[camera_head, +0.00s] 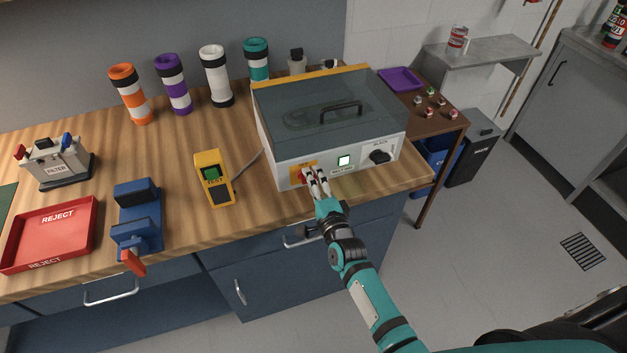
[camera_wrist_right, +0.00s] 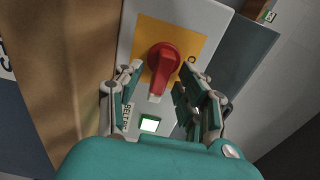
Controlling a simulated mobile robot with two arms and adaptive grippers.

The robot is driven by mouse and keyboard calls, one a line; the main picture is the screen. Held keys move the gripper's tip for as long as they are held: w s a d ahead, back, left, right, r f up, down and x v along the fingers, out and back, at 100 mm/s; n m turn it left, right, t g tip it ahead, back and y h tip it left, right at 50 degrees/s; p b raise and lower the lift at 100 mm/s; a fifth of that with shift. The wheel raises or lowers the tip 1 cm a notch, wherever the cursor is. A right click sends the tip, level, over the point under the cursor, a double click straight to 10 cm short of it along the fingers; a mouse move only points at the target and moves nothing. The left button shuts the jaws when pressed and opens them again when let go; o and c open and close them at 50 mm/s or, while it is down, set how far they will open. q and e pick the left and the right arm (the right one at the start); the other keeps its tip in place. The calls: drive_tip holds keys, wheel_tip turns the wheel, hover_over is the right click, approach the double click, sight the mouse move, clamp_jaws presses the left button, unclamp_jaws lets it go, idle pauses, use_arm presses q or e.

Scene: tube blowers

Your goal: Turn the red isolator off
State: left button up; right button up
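The red isolator is a rotary knob (camera_wrist_right: 163,65) on a yellow plate (camera_wrist_right: 150,34), on the front panel of a grey box (camera_head: 272,149). In the head view it shows partly at the panel's left end (camera_head: 302,177), behind my fingers. In the right wrist view its handle's pale tip points down towards a lit green-white indicator (camera_wrist_right: 150,124). An "O" mark is right of the knob. My right gripper (camera_head: 315,172) is open, one finger each side of the handle (camera_wrist_right: 160,92); contact is unclear. My left gripper is not in view.
A black knob (camera_head: 379,157) and the lit indicator (camera_head: 344,161) share the panel. A yellow tester (camera_head: 214,178), blue fixture (camera_head: 138,210) and red reject tray (camera_head: 52,236) stand left. Several coloured tubes (camera_head: 214,76) stand behind. The bench's front edge runs below the box.

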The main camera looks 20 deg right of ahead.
drive_tip(key=shift+c, duration=0.4)
clamp_jaws()
drive_tip(key=shift+n, duration=0.4)
drive_tip(key=n, duration=0.1)
drive_tip(key=n+p, duration=0.1)
drive_tip(key=n, duration=0.1)
drive_tip(key=shift+r+n, duration=0.25)
drive_tip(key=shift+n, duration=0.15)
drive_tip(key=n, duration=0.1)
drive_tip(key=n+p, duration=0.1)
drive_tip(key=n, duration=0.2)
drive_tip(key=shift+a+r, duration=0.2)
drive_tip(key=shift+a, duration=0.05)
drive_tip(key=n, duration=0.2)
drive_tip(key=n+p, duration=0.1)
drive_tip(key=n, duration=0.2)
drive_tip(key=shift+a+r, duration=0.15)
drive_tip(key=shift+a, duration=0.05)
drive_tip(key=shift+s+a+n, duration=0.1)
drive_tip(key=shift+a+n, duration=0.05)
drive_tip(key=shift+n, duration=0.9)
drive_tip(key=shift+a+n, duration=0.1)
drive_tip(key=shift+n, duration=0.95)
